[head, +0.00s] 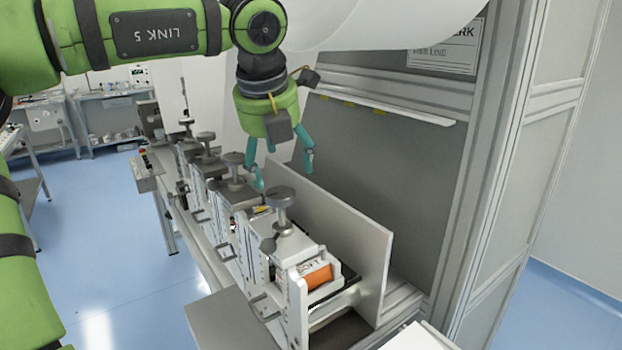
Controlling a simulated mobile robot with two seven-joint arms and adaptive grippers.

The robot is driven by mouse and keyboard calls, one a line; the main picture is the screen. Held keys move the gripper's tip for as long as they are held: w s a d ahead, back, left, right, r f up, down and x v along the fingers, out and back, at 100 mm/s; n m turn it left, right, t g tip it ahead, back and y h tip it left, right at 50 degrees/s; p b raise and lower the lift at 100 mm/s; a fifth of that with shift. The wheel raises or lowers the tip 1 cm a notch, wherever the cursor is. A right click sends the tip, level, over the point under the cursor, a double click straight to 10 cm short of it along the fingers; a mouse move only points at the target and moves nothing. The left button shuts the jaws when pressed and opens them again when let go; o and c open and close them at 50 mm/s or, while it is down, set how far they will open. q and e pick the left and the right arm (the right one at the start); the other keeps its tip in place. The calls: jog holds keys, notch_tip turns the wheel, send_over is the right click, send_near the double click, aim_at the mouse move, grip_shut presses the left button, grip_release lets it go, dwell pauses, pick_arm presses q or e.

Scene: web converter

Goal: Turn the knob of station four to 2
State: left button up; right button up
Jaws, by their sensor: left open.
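Several stations stand in a row on the machine, each topped by a grey round knob. The nearest knob (280,196) sits on a white station (299,251) with an orange roller (318,277). Behind it are a second knob (234,160), a third knob (206,137) and a farther one (187,122). No station numbers or dial settings are readable, so I cannot tell which is station four. My left gripper (283,168) is open, teal fingers pointing down, above and behind the nearest knob in the picture. It appears empty. My right gripper is not in view.
An upright light panel (345,235) runs along the stations' right side. A tall grey machine frame (505,170) stands beyond it. A large white roll (385,18) hangs overhead near my left arm. A small control box (147,172) is at the row's far left end.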

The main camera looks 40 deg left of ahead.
aim_at(280, 193)
pick_arm(q)
jog(key=f, duration=0.1)
jog(key=a+f+p, duration=0.1)
jog(key=f, duration=0.1)
jog(key=shift+w+a+f, duration=0.15)
jog(key=shift+a, duration=0.2)
jog(key=shift+d+p+x, duration=0.1)
jog(key=shift+p+x, duration=0.25)
jog(key=shift+x, duration=0.55)
jog(key=shift+d+p+x, duration=0.15)
jog(key=shift+p+x, duration=0.2)
jog(key=shift+x, duration=0.5)
jog(key=shift+w, duration=0.1)
jog(key=shift+a, duration=0.1)
jog(key=shift+c, duration=0.5)
jog(key=c, duration=1.1)
